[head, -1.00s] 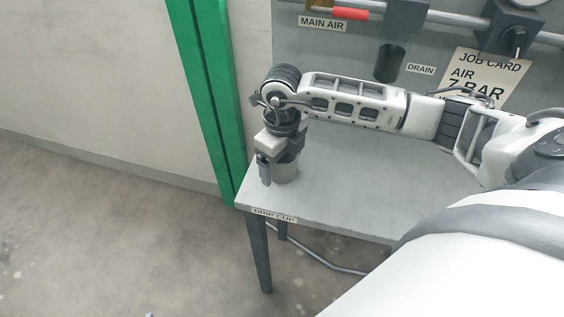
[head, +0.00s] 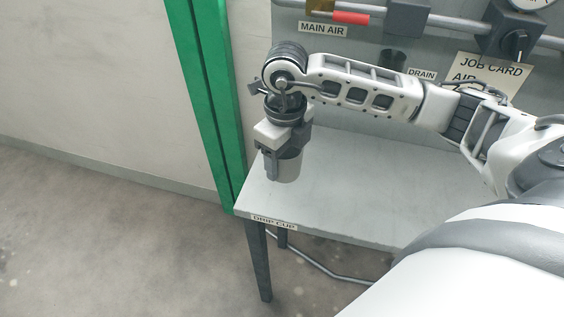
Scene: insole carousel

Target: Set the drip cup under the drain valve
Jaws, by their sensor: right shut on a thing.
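The drip cup (head: 287,170) is a small grey cup at the left end of the grey table, behind the label DRIP CUP. My right gripper (head: 279,163) points down and is shut on the cup, with one dark finger in front of its left side. I cannot tell for sure whether the cup's base touches the table. The drain valve (head: 393,58) is a dark cylinder on the back panel beside the DRAIN label, partly hidden behind my right arm. My left gripper is not in view.
The grey table (head: 350,205) is bare right of the cup. A green post (head: 207,100) stands close at its left. Above, a pipe carries a red-handled valve (head: 350,17) and a dark knob (head: 514,45). A job card (head: 485,68) hangs at right.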

